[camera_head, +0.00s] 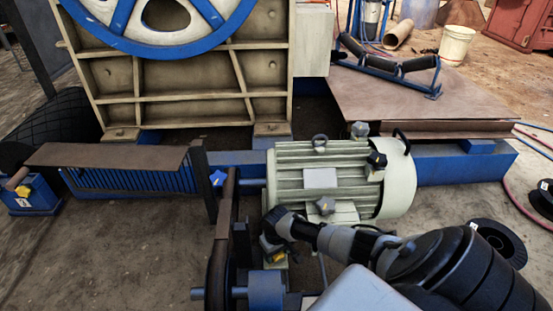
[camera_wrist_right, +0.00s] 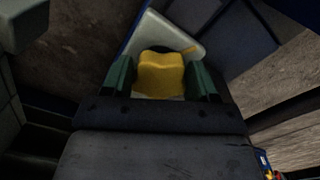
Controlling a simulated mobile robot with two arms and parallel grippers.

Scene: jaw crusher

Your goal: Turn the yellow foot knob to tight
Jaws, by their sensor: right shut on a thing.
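The yellow foot knob (camera_wrist_right: 160,74) sits between the two green fingers of my right gripper (camera_wrist_right: 160,66) in the right wrist view. The fingers are shut on its two sides. In the head view my right gripper (camera_head: 272,243) reaches down at the near left foot of the cream motor (camera_head: 290,170). A bit of the yellow knob (camera_head: 278,257) shows below it; the rest is hidden by the gripper. My left gripper is in neither view.
A black reel (camera_head: 498,240) lies on the floor at right.

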